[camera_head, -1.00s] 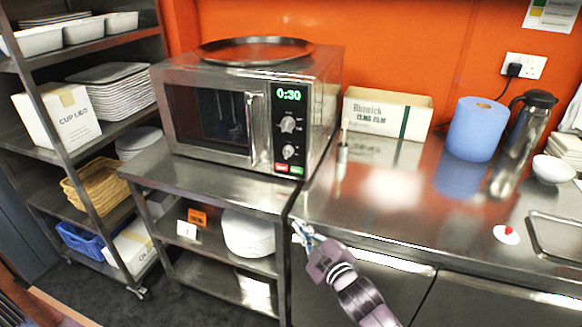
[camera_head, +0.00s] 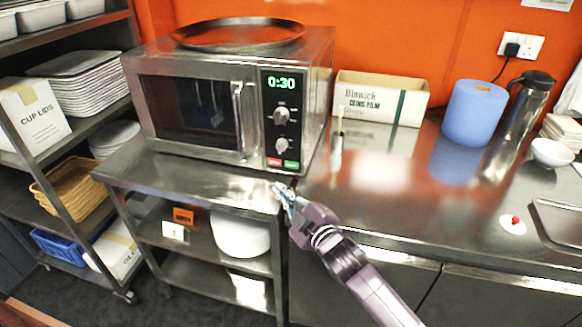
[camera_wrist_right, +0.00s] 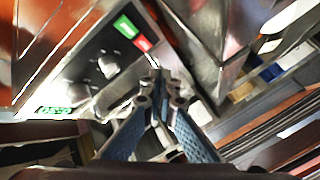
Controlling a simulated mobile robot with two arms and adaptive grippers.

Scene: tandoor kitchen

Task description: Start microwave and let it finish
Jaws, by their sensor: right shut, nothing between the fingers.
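The steel microwave (camera_head: 190,105) stands on a steel shelf unit with its door shut. Its green display (camera_head: 281,83) reads 0:30. Below it are two knobs, then a red button (camera_head: 274,162) and a green button (camera_head: 291,165) side by side. The right wrist view also shows the green button (camera_wrist_right: 126,26), the red button (camera_wrist_right: 143,44) and the display (camera_wrist_right: 54,109). My right gripper (camera_head: 279,188) is shut and empty, just below and in front of the two buttons, apart from them as far as I can see. It shows in the right wrist view (camera_wrist_right: 157,80) too. My left gripper is not in view.
A round dark tray (camera_head: 238,35) lies on top of the microwave. The steel counter (camera_head: 400,200) at right holds a cling film box (camera_head: 378,98), a blue roll (camera_head: 474,113) and a flask (camera_head: 522,110). A rack (camera_head: 70,190) stands at left.

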